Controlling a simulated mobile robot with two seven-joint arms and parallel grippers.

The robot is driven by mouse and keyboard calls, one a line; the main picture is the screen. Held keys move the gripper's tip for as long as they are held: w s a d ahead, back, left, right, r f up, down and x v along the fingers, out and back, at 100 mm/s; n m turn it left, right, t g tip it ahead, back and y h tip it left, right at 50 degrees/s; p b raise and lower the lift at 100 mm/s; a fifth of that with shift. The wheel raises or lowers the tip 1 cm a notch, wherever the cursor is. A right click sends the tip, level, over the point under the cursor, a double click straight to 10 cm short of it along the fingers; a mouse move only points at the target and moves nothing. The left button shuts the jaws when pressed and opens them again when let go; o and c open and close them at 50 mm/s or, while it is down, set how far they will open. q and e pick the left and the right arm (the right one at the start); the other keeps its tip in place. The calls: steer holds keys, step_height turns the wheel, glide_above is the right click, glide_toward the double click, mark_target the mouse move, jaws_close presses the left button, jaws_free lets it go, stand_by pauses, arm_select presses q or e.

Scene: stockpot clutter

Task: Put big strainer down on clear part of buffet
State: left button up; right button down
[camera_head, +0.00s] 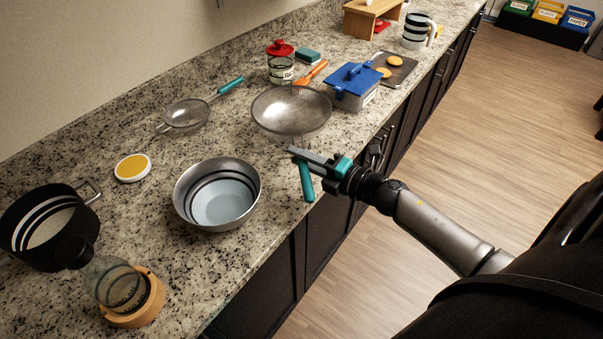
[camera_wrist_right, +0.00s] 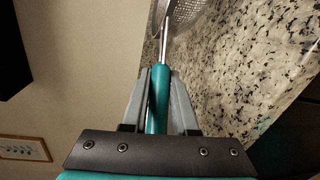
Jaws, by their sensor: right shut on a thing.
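The big strainer (camera_head: 291,108) has a wide grey mesh bowl and a teal handle (camera_head: 307,182). My right gripper (camera_head: 304,158) is shut on this handle at the buffet's front edge. In the right wrist view, the handle (camera_wrist_right: 158,100) runs between both fingers (camera_wrist_right: 159,76), with the mesh (camera_wrist_right: 195,12) beyond them. The mesh bowl shows over the speckled granite buffet (camera_head: 238,138); I cannot tell whether it touches the top. My left gripper is not in view.
A smaller teal-handled strainer (camera_head: 187,113) lies left of the big one. A steel bowl (camera_head: 217,172) stands nearer the front. A blue-lidded box (camera_head: 355,88), an orange handle (camera_head: 311,73) and a red-lidded jar (camera_head: 281,70) crowd the big strainer's far side. Bare granite shows between both strainers and the bowl.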

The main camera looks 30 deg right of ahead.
steer(key=shift+f+b, duration=0.6)
steer(key=shift+f, duration=1.35)
steer(key=shift+f, duration=0.2)
steer(key=c, duration=0.7)
jaws_free()
steer(key=shift+r, duration=0.2)
steer(key=v, duration=1.2)
